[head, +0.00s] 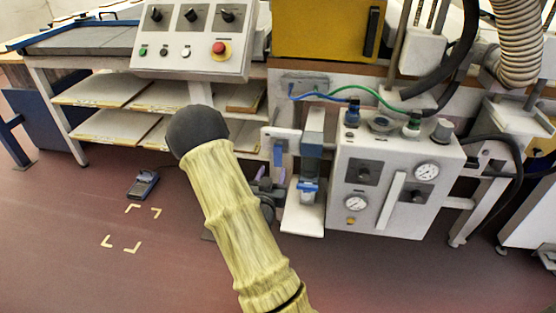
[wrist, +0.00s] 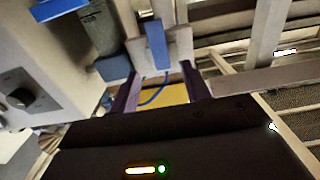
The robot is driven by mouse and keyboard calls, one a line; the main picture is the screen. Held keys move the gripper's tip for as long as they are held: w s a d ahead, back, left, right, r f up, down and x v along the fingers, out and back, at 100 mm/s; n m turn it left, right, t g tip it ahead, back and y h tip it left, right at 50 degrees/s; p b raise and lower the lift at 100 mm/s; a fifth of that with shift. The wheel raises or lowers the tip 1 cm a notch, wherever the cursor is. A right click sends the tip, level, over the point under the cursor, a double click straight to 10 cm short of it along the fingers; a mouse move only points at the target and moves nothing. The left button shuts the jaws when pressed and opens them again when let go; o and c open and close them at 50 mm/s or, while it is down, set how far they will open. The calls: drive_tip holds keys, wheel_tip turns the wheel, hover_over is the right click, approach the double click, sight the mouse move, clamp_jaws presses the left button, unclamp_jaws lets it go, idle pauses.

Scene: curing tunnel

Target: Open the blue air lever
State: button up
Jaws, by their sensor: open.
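The blue lever (head: 278,153) hangs down on a pale plate (head: 292,136) at the left of the white gauge panel. In the wrist view the blue lever (wrist: 157,45) stands against its pale plate (wrist: 180,45), just beyond the fingertips and roughly in line with the gap. My gripper (wrist: 160,72) is open, with its two dark fingers apart and nothing between them. In the head view my gripper (head: 270,183) is small, below the lever and partly hidden behind my yellow-sleeved arm. I cannot tell the exact distance from fingertips to lever.
A filter unit (head: 311,150) with blue parts stands close right of the lever, above a white shelf (head: 302,218). The white panel (head: 384,222) with gauges is further right. Shelves (head: 100,90) stand left.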

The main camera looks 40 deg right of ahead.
sight(277, 155)
drive_tip(key=x, duration=1)
drive_tip(key=shift+b, duration=0.4)
drive_tip(key=shift+a, duration=0.1)
clamp_jaws()
